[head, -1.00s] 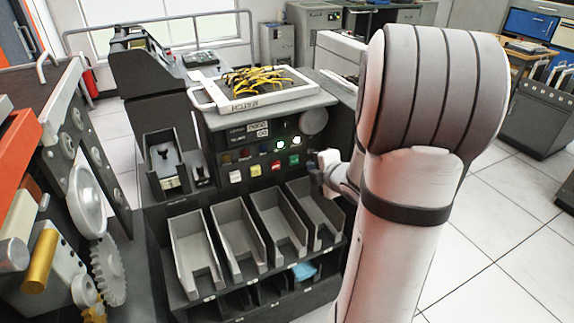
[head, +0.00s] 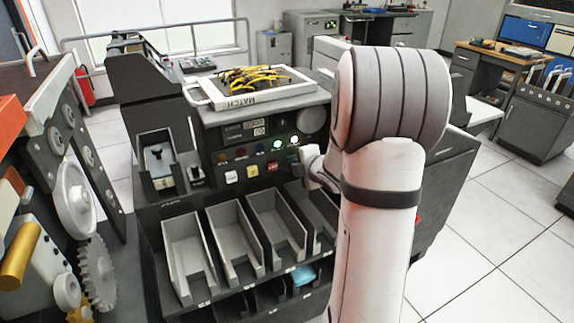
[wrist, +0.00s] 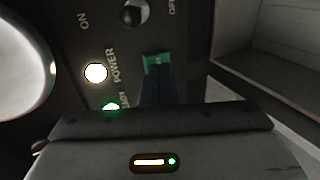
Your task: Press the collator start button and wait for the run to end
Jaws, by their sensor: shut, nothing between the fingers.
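The collator (head: 160,203) is a dark cabinet with a lit control panel. The green button (wrist: 157,60) shows in the wrist view just beyond my fingertips; its label is too blurred to read and its lower part is covered. My gripper (wrist: 157,92) is shut and empty, pointing at this button. I cannot tell whether they touch. In the head view my gripper (head: 308,158) is at the right end of the button row and largely hides the green button. A white POWER lamp (wrist: 95,72) and a green lamp (wrist: 111,106) are lit.
White, yellow (head: 252,171) and red (head: 272,166) buttons sit left of the gripper. Grey card bins (head: 236,240) stand below the panel. A tray marked MATCH (head: 258,97) with yellow cables lies on top. Gear machinery (head: 75,200) stands at the left.

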